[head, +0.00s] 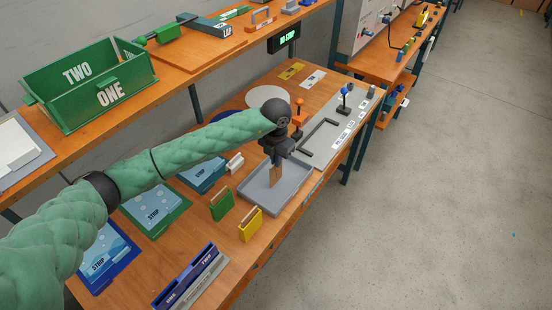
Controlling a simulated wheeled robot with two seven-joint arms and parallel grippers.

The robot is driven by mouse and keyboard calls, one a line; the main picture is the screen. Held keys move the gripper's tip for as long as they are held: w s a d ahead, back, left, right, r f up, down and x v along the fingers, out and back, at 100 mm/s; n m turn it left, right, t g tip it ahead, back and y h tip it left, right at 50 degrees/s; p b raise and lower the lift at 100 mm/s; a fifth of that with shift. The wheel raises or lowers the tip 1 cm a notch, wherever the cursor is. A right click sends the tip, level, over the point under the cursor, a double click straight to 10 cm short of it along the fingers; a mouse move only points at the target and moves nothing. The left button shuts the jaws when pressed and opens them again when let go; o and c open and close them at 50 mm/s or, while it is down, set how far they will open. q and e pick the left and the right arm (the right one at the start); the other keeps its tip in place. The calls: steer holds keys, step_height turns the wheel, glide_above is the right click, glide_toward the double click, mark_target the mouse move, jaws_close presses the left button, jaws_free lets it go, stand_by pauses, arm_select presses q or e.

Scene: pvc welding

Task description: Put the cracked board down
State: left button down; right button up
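My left arm reaches in from the left, and its dark gripper (277,157) points down over a grey tray (254,194) on the workbench. A small tan-brown board (276,175) hangs upright below the gripper, between its fingers. The gripper looks shut on it. The board's lower end is over or on the tray floor; I cannot tell whether it touches. No crack can be made out at this size. My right gripper is not in view.
A green holder (221,205) and a yellow holder (251,224) stand in front of the tray. A grey fixture plate (345,137) with small posts lies beyond it. STRIP trays (157,209) lie at the left. A shelf with a green bin (90,85) runs above.

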arm_select(q)
steer(key=shift+f, duration=0.15)
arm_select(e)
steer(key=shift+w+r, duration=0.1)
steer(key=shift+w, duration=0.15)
arm_select(q)
steer(key=c, duration=1.6)
jaws_free()
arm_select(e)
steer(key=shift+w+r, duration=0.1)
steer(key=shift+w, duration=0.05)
arm_select(q)
steer(key=shift+r, duration=0.2)
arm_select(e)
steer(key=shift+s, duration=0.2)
